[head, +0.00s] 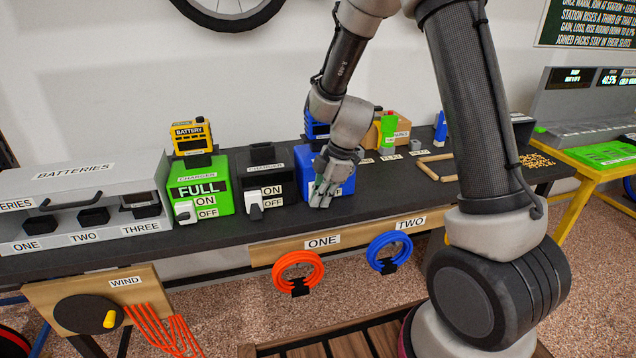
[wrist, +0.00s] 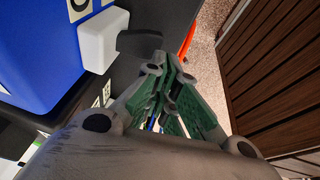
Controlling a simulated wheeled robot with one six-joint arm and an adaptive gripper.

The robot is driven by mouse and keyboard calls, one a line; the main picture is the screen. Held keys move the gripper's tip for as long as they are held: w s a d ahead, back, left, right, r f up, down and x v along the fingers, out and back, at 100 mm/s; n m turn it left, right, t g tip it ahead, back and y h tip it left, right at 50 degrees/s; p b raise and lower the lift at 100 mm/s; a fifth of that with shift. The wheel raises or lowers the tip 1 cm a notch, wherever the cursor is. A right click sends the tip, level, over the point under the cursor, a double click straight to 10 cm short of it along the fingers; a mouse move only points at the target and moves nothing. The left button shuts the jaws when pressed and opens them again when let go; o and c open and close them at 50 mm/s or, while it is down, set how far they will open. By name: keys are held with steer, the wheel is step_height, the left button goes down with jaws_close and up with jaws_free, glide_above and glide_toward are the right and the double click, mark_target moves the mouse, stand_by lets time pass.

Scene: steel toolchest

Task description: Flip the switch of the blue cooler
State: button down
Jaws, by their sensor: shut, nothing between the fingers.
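The blue cooler (head: 343,186) stands on the dark bench, partly hidden behind my gripper in the head view. Its blue side (wrist: 40,45) fills the upper left of the wrist view. Its white switch (wrist: 103,40) juts out from the front in that view; in the head view my gripper covers it. My gripper (head: 320,198) is in front of the cooler, pointing down. In the wrist view its green-padded fingers (wrist: 160,68) are shut and empty. The fingertips show to the right of the switch, with a gap between them in the picture.
A green FULL charger (head: 200,187) and a black charger (head: 265,178) with white switches stand left of the cooler. An orange coil (head: 298,273) and a blue coil (head: 389,252) hang on the bench front. Wooden slats (wrist: 275,75) lie below at right.

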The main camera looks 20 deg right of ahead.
steer(key=shift+w+r, duration=0.45)
steer(key=shift+w, duration=0.3)
steer(key=shift+r, duration=0.1)
